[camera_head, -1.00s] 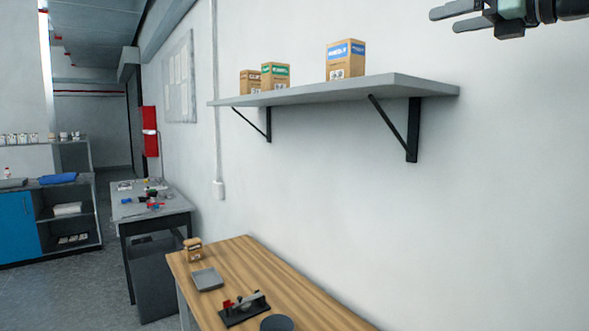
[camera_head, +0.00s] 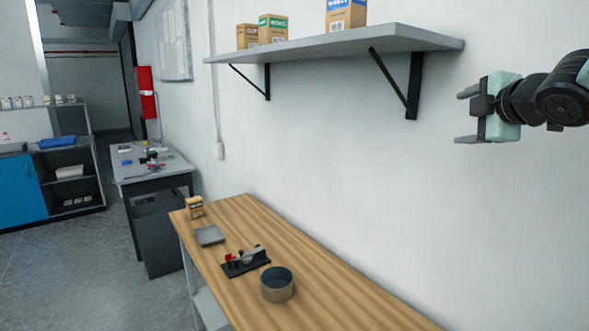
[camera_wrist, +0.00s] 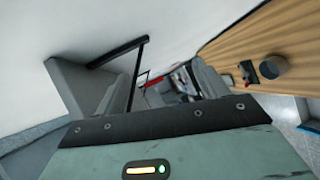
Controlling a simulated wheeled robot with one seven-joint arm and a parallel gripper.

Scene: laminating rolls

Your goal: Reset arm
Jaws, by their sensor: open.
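My gripper (camera_head: 468,117) is at the upper right in the head view, right of the wall shelf and in front of the bare wall. Its two fingers point left and stand apart, with nothing between them. In the wrist view the gripper's pale green body fills the bottom. The wooden workbench (camera_head: 330,281) lies below, and it also shows tilted at the upper right in the wrist view (camera_wrist: 250,42).
The wall shelf (camera_head: 330,46) holds three boxes, one blue-marked (camera_head: 345,14). On the bench are a round grey container (camera_head: 277,285), a black device with red parts (camera_head: 245,261), a grey tray (camera_head: 210,235) and a small box (camera_head: 194,207). A grey table (camera_head: 150,166) stands beyond.

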